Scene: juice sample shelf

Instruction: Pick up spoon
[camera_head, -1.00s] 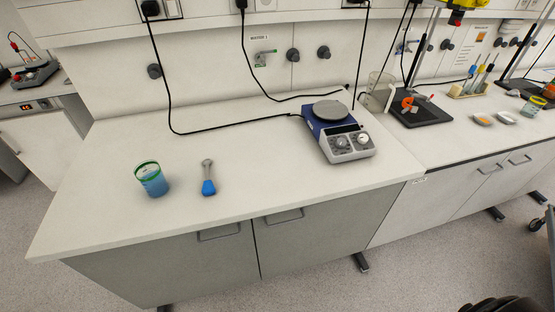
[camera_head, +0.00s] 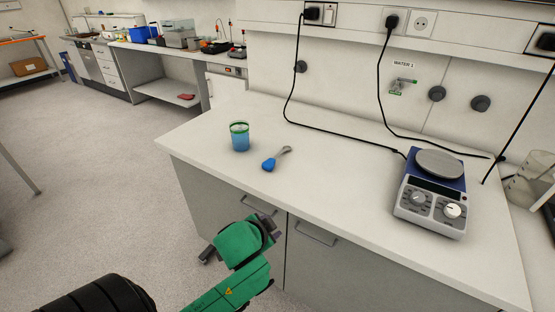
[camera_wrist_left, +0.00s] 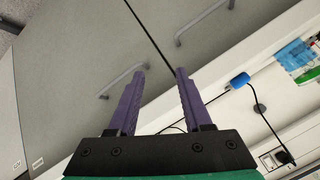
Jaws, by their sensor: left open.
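The spoon (camera_head: 276,160) lies flat on the white bench, its blue end towards the front edge and its grey end pointing back right. Its blue end also shows in the left wrist view (camera_wrist_left: 240,80), right of the fingers. My left gripper (camera_wrist_left: 160,72) is open and empty, with two purple fingers pointing at the grey cabinet front. My right gripper is not in view.
A green-rimmed cup of blue liquid (camera_head: 240,138) stands left of the spoon. A hotplate stirrer (camera_head: 432,195) stands to the right. Cabinet handles (camera_head: 316,234) stick out below the bench edge (camera_head: 330,212). The bench between spoon and stirrer is clear.

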